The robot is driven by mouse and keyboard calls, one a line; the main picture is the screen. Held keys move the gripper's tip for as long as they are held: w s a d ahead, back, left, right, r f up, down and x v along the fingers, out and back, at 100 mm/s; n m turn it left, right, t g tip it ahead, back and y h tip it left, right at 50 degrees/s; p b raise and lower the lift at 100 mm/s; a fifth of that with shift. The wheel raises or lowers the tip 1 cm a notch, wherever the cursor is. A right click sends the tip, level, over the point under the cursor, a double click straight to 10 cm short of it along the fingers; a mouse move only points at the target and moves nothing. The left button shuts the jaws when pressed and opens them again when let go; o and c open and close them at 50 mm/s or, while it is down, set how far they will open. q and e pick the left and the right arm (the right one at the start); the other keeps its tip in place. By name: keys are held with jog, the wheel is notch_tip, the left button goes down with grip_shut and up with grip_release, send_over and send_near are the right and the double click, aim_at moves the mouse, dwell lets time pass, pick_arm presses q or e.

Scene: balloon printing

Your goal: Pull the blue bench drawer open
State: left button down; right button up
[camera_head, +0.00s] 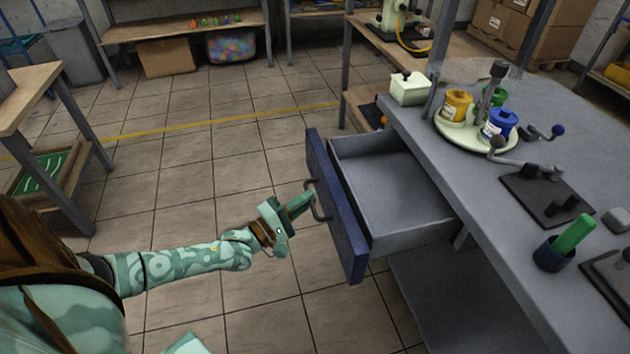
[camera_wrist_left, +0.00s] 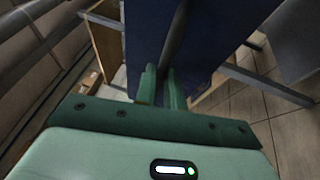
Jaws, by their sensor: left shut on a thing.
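The blue-fronted bench drawer (camera_head: 335,205) stands pulled out from the grey bench, and its grey inside (camera_head: 392,190) shows empty. A dark bar handle (camera_head: 319,200) is on the drawer front. My left gripper (camera_head: 308,202) is at the handle, with its green fingers shut on it. In the left wrist view the two fingertips (camera_wrist_left: 160,84) close around the dark handle (camera_wrist_left: 176,45) in front of the blue drawer front (camera_wrist_left: 205,35). The part of the handle between the fingers is hidden. My right gripper is not in view.
The grey bench top (camera_head: 585,110) carries a round tray (camera_head: 445,132) with yellow and blue pots, a printing stand, and a green-handled tool in a dark cup (camera_head: 551,254). A wooden table (camera_head: 30,95) stands at the left. The tiled floor before the drawer is clear.

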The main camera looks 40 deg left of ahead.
pick_arm(q)
jog(key=c, duration=1.5)
grip_release()
